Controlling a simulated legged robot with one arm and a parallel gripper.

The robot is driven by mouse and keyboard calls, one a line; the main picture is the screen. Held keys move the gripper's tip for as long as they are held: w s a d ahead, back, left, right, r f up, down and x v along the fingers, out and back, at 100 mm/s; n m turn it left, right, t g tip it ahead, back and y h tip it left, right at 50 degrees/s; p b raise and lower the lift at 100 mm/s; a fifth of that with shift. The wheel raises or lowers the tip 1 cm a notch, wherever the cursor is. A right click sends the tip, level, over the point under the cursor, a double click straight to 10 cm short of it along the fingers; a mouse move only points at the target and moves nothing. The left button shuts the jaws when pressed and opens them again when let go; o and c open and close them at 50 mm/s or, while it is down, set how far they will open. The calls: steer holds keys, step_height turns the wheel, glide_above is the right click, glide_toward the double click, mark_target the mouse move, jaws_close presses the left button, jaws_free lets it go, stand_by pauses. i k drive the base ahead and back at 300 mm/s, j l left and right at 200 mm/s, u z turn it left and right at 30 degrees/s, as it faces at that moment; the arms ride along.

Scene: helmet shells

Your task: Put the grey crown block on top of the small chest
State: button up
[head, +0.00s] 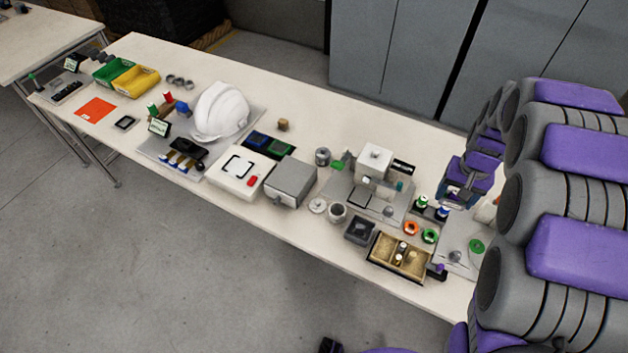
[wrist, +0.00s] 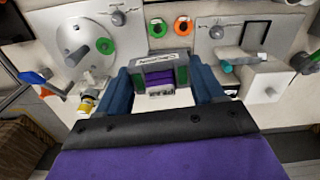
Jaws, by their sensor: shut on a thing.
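My gripper (head: 459,191) is above the right part of the table in the head view. In the wrist view, its blue fingers (wrist: 164,82) are shut on a grey block (wrist: 164,58) with dark green sides and a purple middle, which I take to be the grey crown block. The fingers hide part of its sides. A grey box (head: 291,181) with a flat, bare top stands mid-table in the head view, left of my gripper and apart from it. It looks like the small chest, but I cannot be sure.
A white block with a knob (head: 375,158) stands on a grey panel between my gripper and the grey box. A white flat case (head: 238,183) and a white helmet (head: 221,112) are farther left. A divided wooden tray (head: 400,257) and rings (head: 411,228) are near the front edge.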

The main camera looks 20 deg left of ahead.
mark_target(288, 175)
steer(key=j+u, duration=0.15)
steer(key=u, duration=1.2)
